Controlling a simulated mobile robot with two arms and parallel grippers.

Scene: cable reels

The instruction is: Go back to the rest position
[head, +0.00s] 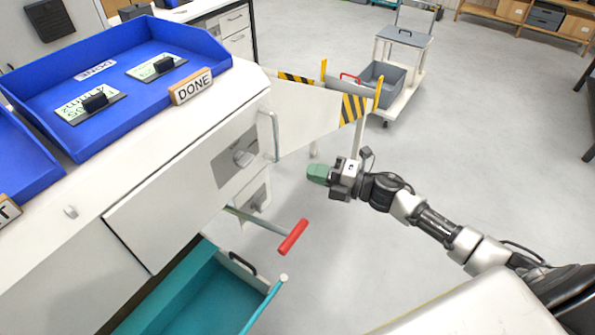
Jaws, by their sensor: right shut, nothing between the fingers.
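My right gripper (318,174) shows near the middle of the head view, at the end of my arm coming in from the lower right. Its greenish fingertips are shut with nothing between them. It is above the grey floor, apart from the white cabinet (180,205) on the left. My left gripper is not in view.
A blue tray (215,62) marked DONE holds two labelled items on the cabinet top. A red-handled lever (293,237) and an open teal drawer (190,300) stick out below. A white cart (402,98) with a grey bin stands behind. The floor (500,140) at right is clear.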

